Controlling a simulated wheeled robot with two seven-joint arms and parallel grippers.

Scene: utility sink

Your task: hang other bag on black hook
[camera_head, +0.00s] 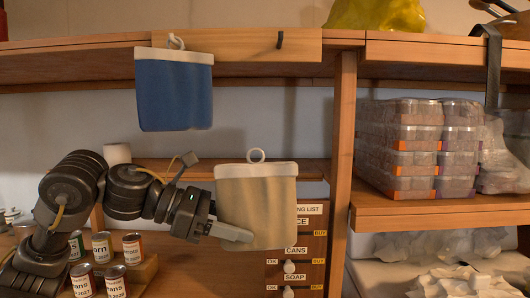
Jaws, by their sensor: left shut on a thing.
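My left gripper (232,232) comes in from the left and is shut on the bag's lower left side. The black hook (280,40) sticks out of the wooden front board, above and a little right of the bag, and is bare. A blue bag (174,95) with a white band hangs from a white hook (176,41) to its left. My right gripper is not in view.
A wooden post (341,145) stands right of the held bag. Stacked clear boxes (410,145) fill the right shelf. Several cans (133,248) stand at lower left. A shopping list board (300,270) is behind the bag. The space below the black hook is clear.

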